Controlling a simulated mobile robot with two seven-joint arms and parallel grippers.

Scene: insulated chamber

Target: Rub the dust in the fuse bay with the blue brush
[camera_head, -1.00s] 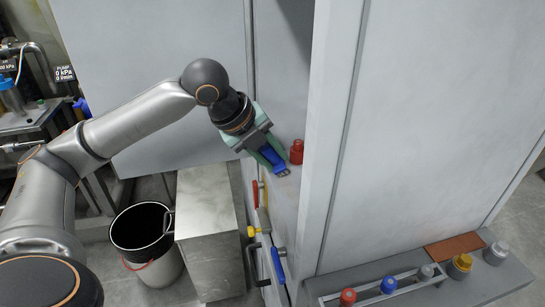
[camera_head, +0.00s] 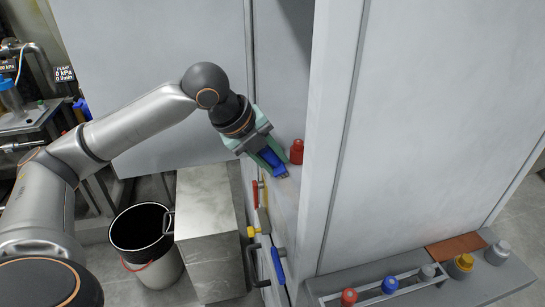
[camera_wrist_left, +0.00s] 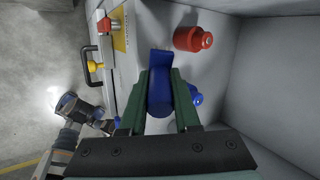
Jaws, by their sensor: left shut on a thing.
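My left gripper (camera_head: 272,158) is shut on the blue brush (camera_head: 275,161) inside the open bay of the tall grey cabinet. In the left wrist view the brush (camera_wrist_left: 160,84) stands between the two green fingers (camera_wrist_left: 159,104), over the bay's grey floor. A red capped fuse (camera_head: 297,151) stands beside the brush; it also shows in the left wrist view (camera_wrist_left: 193,39). A blue part (camera_wrist_left: 195,94), partly hidden by a finger, lies on the other side. I cannot make out the dust. My right gripper is not in view.
The cabinet's side wall (camera_head: 330,130) rises just right of the gripper. Handles, including a blue one (camera_head: 278,266), stick out below the bay. A metal box (camera_head: 208,215) and a bucket (camera_head: 142,235) stand below the arm. A shelf (camera_head: 470,285) with coloured caps is at lower right.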

